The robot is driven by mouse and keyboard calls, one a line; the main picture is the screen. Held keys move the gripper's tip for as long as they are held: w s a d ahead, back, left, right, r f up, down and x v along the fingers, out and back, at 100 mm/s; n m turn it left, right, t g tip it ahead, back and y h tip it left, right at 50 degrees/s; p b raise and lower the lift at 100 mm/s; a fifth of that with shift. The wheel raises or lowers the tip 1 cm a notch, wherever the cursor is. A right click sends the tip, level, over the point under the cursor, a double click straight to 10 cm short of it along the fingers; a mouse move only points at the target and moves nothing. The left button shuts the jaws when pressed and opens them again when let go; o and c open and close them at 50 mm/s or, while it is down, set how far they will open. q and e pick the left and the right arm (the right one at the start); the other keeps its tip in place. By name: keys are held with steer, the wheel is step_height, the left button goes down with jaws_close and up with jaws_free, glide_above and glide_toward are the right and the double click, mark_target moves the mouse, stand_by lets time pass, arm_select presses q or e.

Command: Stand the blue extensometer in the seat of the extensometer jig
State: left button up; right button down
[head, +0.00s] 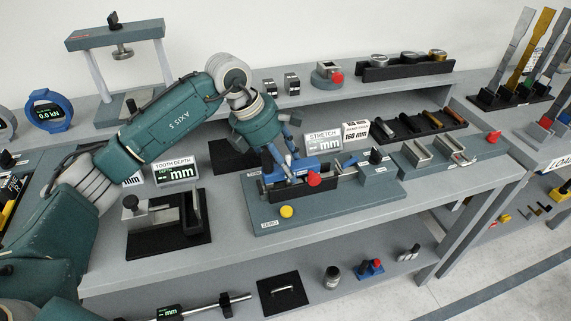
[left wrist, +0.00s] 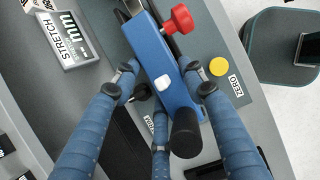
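The blue extensometer (head: 290,166), with a red knob (head: 314,180) at one end, is at the extensometer jig (head: 335,205), a grey base with a yellow button and a ZERO label. In the left wrist view the extensometer (left wrist: 172,92) lies between the fingers of my left gripper (left wrist: 160,72). A narrow gap shows at the left finger; contact at the right finger is unclear. In the head view my left gripper (head: 287,160) is right over the extensometer, its fingers pointing down. The extensometer's underside and the seat are hidden. My right gripper is in neither view.
A STRETCH display (head: 322,143) stands behind the jig. A tooth depth gauge (head: 165,222) is to its left, and a grey fixture (head: 440,152) to its right. A black tray (head: 420,128) with several parts lies behind. The bench's front edge is close to the jig.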

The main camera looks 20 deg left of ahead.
arm_select(q)
steer(key=o, duration=0.4)
steer(key=shift+c, duration=0.2)
steer(key=shift+f, duration=0.1)
steer(key=shift+a, duration=0.1)
steer(key=v, duration=1.2)
steer(key=shift+s, duration=0.15)
